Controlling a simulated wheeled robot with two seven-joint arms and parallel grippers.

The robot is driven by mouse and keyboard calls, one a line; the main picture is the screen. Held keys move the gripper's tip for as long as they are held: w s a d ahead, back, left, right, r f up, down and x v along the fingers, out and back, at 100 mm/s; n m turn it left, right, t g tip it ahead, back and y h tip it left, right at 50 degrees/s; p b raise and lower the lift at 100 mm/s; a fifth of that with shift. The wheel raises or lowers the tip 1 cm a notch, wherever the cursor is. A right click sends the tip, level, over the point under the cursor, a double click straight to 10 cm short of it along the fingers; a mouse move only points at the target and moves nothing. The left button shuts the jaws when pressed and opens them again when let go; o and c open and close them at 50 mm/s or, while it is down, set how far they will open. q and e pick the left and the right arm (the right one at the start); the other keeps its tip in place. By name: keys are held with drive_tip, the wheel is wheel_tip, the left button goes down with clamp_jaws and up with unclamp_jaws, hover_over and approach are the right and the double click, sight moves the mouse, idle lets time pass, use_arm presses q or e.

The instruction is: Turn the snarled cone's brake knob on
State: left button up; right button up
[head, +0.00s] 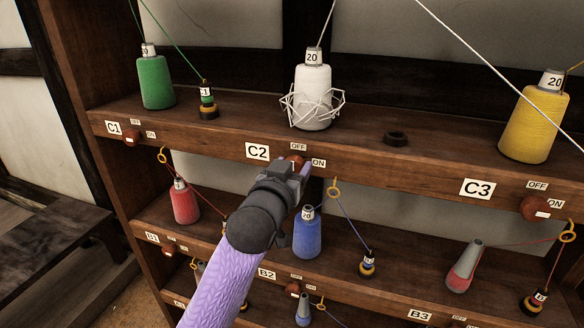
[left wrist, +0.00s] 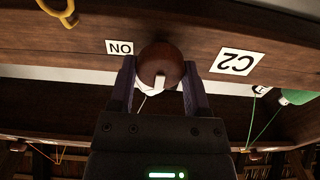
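The snarled cone (head: 313,95) is white, with loose thread in a tangle around its lower half. It stands upright on the upper shelf above the C2 label (head: 257,151). Its reddish-brown brake knob (left wrist: 161,64) sits on the shelf's front edge and is mostly hidden by my gripper in the head view. My left gripper (head: 297,167) has one finger on each side of the knob, with no clear gap in the left wrist view. The knob's white mark points to that picture's bottom, while the ON label (left wrist: 119,47) is at its left. My right gripper is not in view.
A green cone (head: 156,82) and a yellow cone (head: 535,122) stand on the same shelf. A C3 knob (head: 535,208) is at the right. A yellow thread ring (head: 334,188) hangs just right of my gripper, and a blue cone (head: 307,236) stands below.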

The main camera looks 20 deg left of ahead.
use_arm(q)
drive_tip(key=c, duration=0.7)
drive_tip(key=shift+r+m+p, duration=0.2)
drive_tip(key=shift+m+p, duration=1.2)
drive_tip(key=shift+p, duration=0.15)
drive_tip(key=m+p, duration=0.2)
drive_tip(key=m, duration=0.2)
drive_tip(key=m+p, duration=0.2)
drive_tip(key=m, duration=0.2)
drive_tip(key=m+p, duration=0.1)
drive_tip(key=m, duration=0.3)
drive_tip(key=shift+d+f+p, duration=0.2)
drive_tip(key=shift+f+p, duration=0.1)
drive_tip(key=shift+p, duration=0.1)
drive_tip(key=shift+f+m, duration=0.1)
drive_tip(key=shift+m, duration=1.6)
